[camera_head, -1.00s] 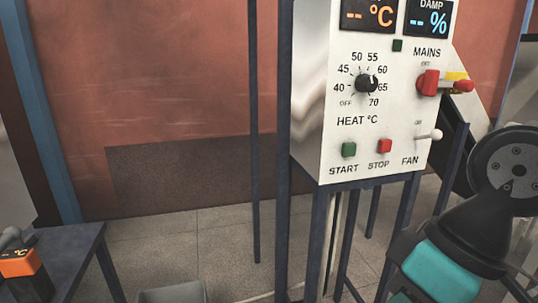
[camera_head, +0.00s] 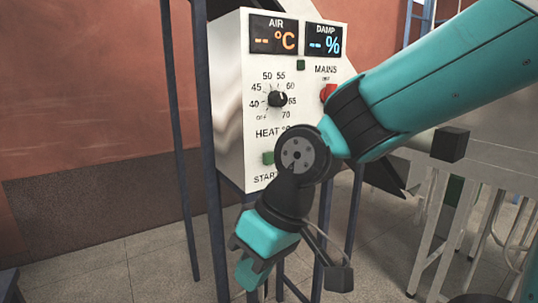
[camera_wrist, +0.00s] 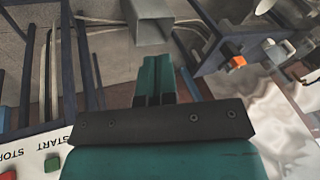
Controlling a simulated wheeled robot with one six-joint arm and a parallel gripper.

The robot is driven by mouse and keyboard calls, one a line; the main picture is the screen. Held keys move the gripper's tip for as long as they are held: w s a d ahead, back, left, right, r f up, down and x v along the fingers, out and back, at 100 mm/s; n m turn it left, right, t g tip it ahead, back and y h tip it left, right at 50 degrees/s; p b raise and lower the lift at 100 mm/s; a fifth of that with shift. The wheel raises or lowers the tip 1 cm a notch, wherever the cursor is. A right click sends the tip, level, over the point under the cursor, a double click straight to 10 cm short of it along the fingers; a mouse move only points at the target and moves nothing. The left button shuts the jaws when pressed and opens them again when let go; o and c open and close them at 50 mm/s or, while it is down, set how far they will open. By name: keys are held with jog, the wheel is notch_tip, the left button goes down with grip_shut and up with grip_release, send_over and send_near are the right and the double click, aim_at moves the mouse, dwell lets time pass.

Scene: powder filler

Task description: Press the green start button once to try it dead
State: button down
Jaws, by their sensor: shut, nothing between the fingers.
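The green start button (camera_head: 268,158) is on the lower left of the white control panel (camera_head: 233,100) in the head view, just left of my arm. In the wrist view the start button (camera_wrist: 52,162) is at the lower left, beside the red stop button (camera_wrist: 8,175). My gripper (camera_head: 248,285) is below the panel in the head view, apart from the button. In the wrist view its fingers (camera_wrist: 155,78) are together and empty. My arm hides the stop button and fan switch in the head view.
The heat knob (camera_head: 278,98) and partly hidden red mains switch (camera_head: 327,92) are above the start button. Both displays (camera_head: 273,36) show dashes. Dark frame legs (camera_head: 218,235) stand below. A grey open duct (camera_wrist: 150,28) and a dark table with an orange item (camera_wrist: 238,62) lie beyond my gripper.

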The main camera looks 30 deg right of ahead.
aim_at(269, 158)
jog(key=w+d+r+m+t+p, duration=0.25)
jog(key=w+d+m+p, duration=0.2)
jog(key=w, duration=0.65)
jog(key=w+d+f+m+t+h+p, duration=0.1)
jog(key=w+d+m+t+h+p, duration=0.1)
jog(key=w+d, duration=0.4)
jog(key=w+d+f+m+t+h+p, duration=0.1)
jog(key=w+d+m+t+h+p, duration=0.2)
jog(key=d, duration=1.1)
jog(key=w+m+p, duration=0.1)
jog(key=w+m, duration=0.2)
jog(key=shift+w+d+f, duration=0.25)
jog(key=shift+w+d, duration=0.05)
jog(key=shift+d, duration=0.1)
jog(key=w+p, duration=0.1)
jog(key=w, duration=0.8)
jog(key=shift+a+p, duration=0.2)
jog(key=shift+p, duration=0.15)
